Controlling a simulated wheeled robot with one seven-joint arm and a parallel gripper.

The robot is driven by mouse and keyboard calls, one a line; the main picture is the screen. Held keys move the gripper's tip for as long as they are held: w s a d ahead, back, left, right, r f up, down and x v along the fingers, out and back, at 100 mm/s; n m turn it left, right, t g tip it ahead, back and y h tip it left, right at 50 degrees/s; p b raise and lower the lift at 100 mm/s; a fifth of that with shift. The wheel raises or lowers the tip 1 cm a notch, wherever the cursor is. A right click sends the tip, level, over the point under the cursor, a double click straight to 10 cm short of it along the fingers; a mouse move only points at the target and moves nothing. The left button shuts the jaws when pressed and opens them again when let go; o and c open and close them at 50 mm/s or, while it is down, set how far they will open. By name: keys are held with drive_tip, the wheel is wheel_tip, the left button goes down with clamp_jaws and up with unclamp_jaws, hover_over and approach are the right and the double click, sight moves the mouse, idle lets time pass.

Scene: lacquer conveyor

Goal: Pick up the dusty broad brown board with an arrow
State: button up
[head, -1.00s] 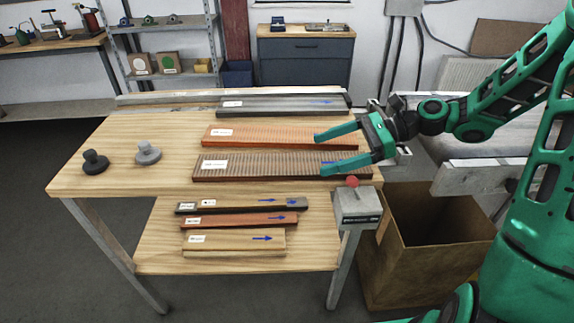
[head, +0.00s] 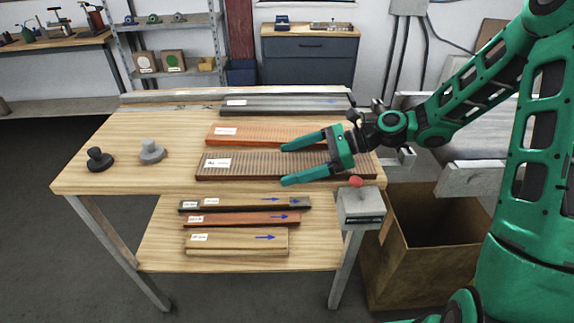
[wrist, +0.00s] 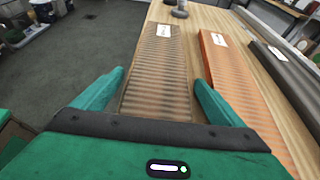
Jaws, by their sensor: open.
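The broad brown board (head: 250,167) lies flat on the upper table, nearest its front edge, with a ribbed, dusty-looking top and a white label at its left end. Its arrow is hidden behind my gripper in the head view. My gripper (head: 284,164) is open and empty, above the right half of this board, its fingers pointing left. In the wrist view the brown board (wrist: 158,75) runs lengthwise between the open fingertips (wrist: 158,80). I cannot tell the exact height of the fingers above it.
An orange board (head: 255,133) lies just behind, close to one finger, and a dark grey board (head: 285,104) lies farther back. Narrower boards (head: 240,240) lie on the lower shelf. Two knobbed pieces (head: 151,152) stand left. A red-buttoned box (head: 360,205) sits at the front right corner.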

drive_tip(key=c, duration=1.6)
drive_tip(key=shift+o, duration=0.2)
